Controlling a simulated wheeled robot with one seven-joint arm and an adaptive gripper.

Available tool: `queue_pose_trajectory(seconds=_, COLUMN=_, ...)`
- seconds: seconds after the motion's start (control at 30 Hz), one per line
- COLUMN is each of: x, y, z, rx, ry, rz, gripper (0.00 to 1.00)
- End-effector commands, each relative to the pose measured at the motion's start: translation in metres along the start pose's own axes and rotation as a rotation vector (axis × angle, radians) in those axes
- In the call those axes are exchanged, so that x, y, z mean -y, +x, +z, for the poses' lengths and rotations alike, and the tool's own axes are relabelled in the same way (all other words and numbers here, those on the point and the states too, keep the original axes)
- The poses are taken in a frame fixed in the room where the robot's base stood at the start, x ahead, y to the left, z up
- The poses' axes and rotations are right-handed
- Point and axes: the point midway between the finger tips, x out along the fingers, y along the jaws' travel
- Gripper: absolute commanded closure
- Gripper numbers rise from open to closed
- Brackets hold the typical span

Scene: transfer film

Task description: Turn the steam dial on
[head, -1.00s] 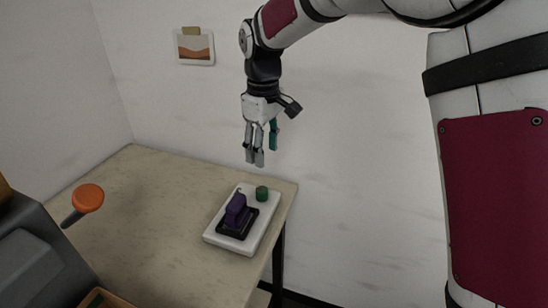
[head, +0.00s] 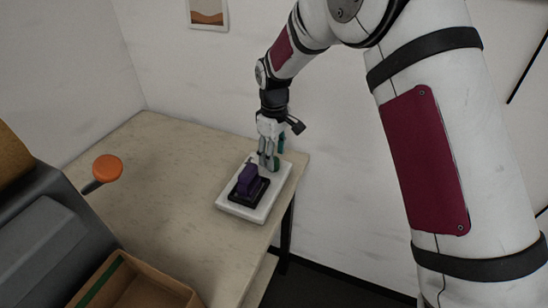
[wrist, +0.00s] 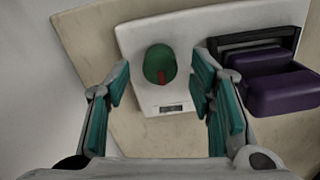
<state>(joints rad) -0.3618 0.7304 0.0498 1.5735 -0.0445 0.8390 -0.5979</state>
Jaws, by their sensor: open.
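The dial is a round green knob (wrist: 160,64) with a red mark, on a white base plate (wrist: 130,38). In the wrist view the red mark points down the picture, toward a small dark label on the plate. My gripper (head: 269,165) is open, with teal-padded fingers. In the head view it is low over the back of the white plate, and its fingers mostly hide the dial. In the wrist view the dial shows between the two fingers, with a gap on each side. I cannot tell how far above it the fingertips are.
A purple block (head: 248,179) sits in a black frame (head: 240,196) on the same plate, close beside the fingers. An orange-knobbed lever (head: 107,168) on a grey machine (head: 45,250) and an open cardboard box (head: 150,285) are at left. The tabletop (head: 165,180) between is clear.

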Motion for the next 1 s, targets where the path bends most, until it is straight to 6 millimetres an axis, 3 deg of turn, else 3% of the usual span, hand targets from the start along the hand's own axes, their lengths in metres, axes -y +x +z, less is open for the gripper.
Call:
queue_pose_trajectory(seconds=0.2, x=0.000, y=0.018, z=0.000, rx=0.000, ry=0.000, rz=0.000, gripper=0.51)
queue_pose_trajectory(seconds=0.5, x=0.000, y=0.020, z=0.000, rx=0.000, ry=0.000, rz=0.000, gripper=0.51)
queue_pose_trajectory(seconds=0.57, x=0.000, y=0.020, z=0.000, rx=0.000, ry=0.000, rz=0.000, gripper=0.60)
queue_pose_trajectory(seconds=0.73, x=0.000, y=0.020, z=0.000, rx=0.000, ry=0.000, rz=0.000, gripper=0.98)
queue_pose_trajectory(seconds=1.0, x=0.000, y=0.020, z=0.000, rx=0.001, ry=0.007, rz=0.000, gripper=0.99)
